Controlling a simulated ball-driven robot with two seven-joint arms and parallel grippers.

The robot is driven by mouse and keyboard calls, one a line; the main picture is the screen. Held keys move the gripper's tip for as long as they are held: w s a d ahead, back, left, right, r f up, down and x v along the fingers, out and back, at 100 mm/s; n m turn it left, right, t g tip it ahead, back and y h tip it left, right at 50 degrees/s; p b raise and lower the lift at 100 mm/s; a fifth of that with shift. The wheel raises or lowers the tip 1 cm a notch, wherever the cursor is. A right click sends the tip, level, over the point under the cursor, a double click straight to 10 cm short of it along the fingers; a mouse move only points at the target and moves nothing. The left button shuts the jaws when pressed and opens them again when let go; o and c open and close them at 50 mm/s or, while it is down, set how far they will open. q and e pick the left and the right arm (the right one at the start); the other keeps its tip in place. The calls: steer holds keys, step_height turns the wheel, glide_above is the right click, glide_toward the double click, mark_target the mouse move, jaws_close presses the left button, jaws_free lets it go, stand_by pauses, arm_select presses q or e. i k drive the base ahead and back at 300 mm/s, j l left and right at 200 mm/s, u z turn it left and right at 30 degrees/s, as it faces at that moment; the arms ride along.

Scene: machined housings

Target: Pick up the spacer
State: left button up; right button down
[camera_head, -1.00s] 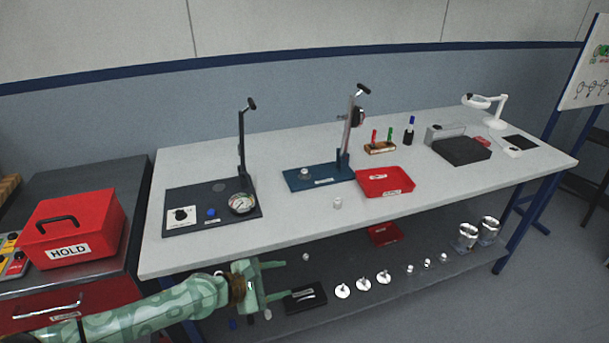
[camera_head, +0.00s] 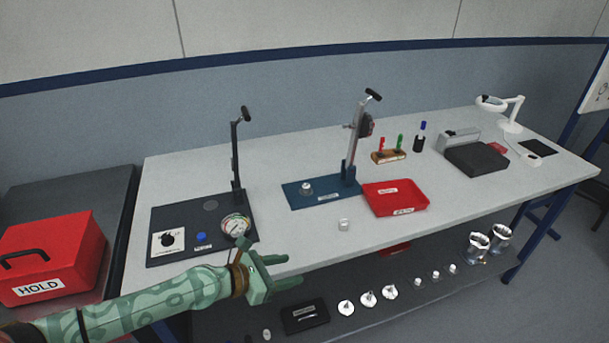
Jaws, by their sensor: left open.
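A small pale metal piece (camera_head: 344,225), which looks like the spacer, stands alone on the light grey tabletop, in front of the red tray (camera_head: 396,199). Another small metal part (camera_head: 306,188) sits on the blue fixture plate (camera_head: 325,197) behind it, so I cannot be sure which one is named. My left gripper (camera_head: 292,271) is open and empty at the table's front edge. Its fingers point right, and it is left of the loose piece and nearer to me, not touching it. My right gripper is not in view.
A black gauge fixture (camera_head: 165,250) with an upright post stands on the table's left. A red HOLD box (camera_head: 60,245) is at the left. The tabletop around the loose piece is clear.

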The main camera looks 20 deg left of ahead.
mark_target(306, 187)
steer(key=i+j, duration=0.25)
steer(key=i, duration=0.25)
steer(key=i+j, duration=0.25)
steer(key=i, duration=0.2)
